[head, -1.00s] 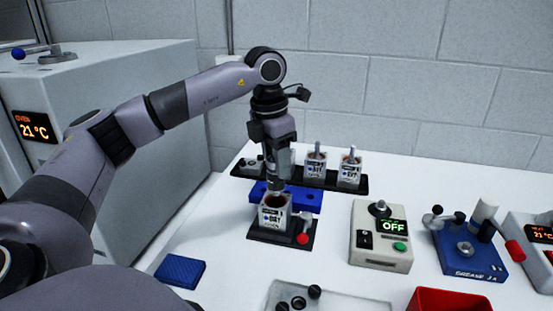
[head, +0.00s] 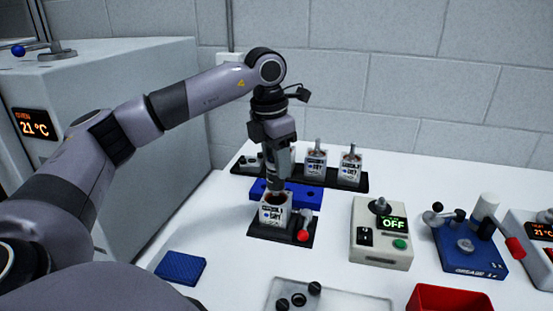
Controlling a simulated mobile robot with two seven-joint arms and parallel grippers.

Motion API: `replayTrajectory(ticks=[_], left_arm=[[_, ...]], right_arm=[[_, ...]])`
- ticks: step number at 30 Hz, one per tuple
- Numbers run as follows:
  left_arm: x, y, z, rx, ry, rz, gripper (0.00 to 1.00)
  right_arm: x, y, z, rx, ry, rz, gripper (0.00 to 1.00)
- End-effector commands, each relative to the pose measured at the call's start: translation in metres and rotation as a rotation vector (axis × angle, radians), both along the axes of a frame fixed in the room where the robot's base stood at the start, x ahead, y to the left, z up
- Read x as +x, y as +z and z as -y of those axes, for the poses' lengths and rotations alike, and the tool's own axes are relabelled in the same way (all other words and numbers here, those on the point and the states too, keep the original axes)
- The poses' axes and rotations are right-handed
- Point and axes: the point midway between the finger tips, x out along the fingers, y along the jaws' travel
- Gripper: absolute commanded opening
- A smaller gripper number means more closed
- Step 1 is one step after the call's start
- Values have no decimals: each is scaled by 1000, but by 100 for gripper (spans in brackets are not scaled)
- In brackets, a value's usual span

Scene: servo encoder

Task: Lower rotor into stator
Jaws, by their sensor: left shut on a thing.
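The stator is a white, labelled square housing (head: 274,212) with a dark round bore in its top. It stands upright on a black fixture (head: 283,239) with a red-knobbed lever (head: 302,236). My left gripper (head: 278,172) points straight down above the stator and is shut on the rotor (head: 277,187), a grey cylinder. The rotor's lower end is at the bore opening; how far it sits inside is hard to tell. My right gripper is not in view.
Behind stands a black rack (head: 330,183) with several similar housings, and a blue block (head: 308,199). To the right are a control box reading OFF (head: 381,240), a blue grease station (head: 470,262) and a red bin (head: 450,300). A blue pad (head: 180,268) lies front left.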

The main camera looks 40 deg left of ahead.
Motion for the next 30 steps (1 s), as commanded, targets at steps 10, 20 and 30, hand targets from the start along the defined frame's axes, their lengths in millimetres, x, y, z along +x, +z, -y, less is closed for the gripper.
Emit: replayTrajectory(ticks=[10,20,30], left_arm=[[1,-11,0,-1,0,4,0],[1,-17,0,-1,0,5,0],[1,-18,0,-1,0,4,0]], right_arm=[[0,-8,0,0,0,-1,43],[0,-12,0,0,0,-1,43],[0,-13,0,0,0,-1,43]])
